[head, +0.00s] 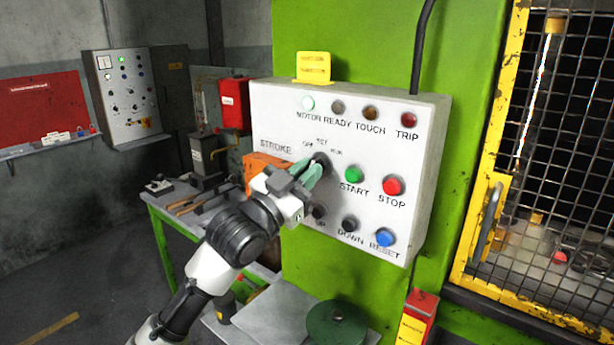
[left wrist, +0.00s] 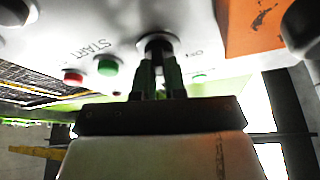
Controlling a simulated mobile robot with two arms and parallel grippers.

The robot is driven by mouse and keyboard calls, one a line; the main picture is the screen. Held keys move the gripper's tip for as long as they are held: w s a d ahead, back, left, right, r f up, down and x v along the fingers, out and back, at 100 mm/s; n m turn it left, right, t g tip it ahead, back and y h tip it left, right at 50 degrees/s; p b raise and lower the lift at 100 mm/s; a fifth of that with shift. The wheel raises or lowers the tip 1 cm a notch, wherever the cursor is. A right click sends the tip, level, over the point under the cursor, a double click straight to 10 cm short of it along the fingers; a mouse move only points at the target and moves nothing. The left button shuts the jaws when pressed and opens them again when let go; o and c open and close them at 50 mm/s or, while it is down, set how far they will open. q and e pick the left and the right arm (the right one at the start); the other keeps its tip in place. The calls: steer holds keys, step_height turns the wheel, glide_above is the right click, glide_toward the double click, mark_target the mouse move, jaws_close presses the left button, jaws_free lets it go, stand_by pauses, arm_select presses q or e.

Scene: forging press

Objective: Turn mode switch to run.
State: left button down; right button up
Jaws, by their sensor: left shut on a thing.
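The mode switch (head: 322,160) is a dark round knob on the white control panel (head: 277,113), below the small labels OFF, SET and RUN. It also shows in the left wrist view (left wrist: 156,42), between and beyond the fingers. My left gripper (head: 312,172) comes up from the lower left, its green fingers shut on the switch knob. In the left wrist view the fingers (left wrist: 158,75) reach to the knob. The fingers cover part of the knob, and I cannot tell which label it points to. My right gripper is not in view.
A green START button (head: 353,174) and a red STOP button (head: 392,185) sit right of the switch. Dark buttons and a blue RESET button (head: 384,237) are below. An orange box (head: 262,165) is at the left. A yellow mesh guard (head: 489,150) stands right.

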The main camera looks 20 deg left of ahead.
arm_select(q)
steer(key=shift+a+r+m+g+h+p, duration=0.1)
steer(key=shift+m+g+h+p, duration=0.5)
steer(key=shift+m, duration=1.2)
steer(key=shift+r+m+g+h+p, duration=0.1)
steer(key=shift+m+g+h+p, duration=0.45)
steer(key=shift+m, duration=1.25)
steer(key=c, duration=1.2)
jaws_free()
steer(key=shift+f+g+h, duration=0.1)
steer(key=shift+g+h, duration=0.15)
steer(key=shift+w, duration=0.1)
steer(key=shift+f, duration=0.1)
steer(key=b+v, duration=0.5)
steer(key=v, duration=0.5)
steer(key=shift+s+a+b, duration=0.1)
steer(key=shift+s+b, duration=0.25)
steer(key=shift+b, duration=0.05)
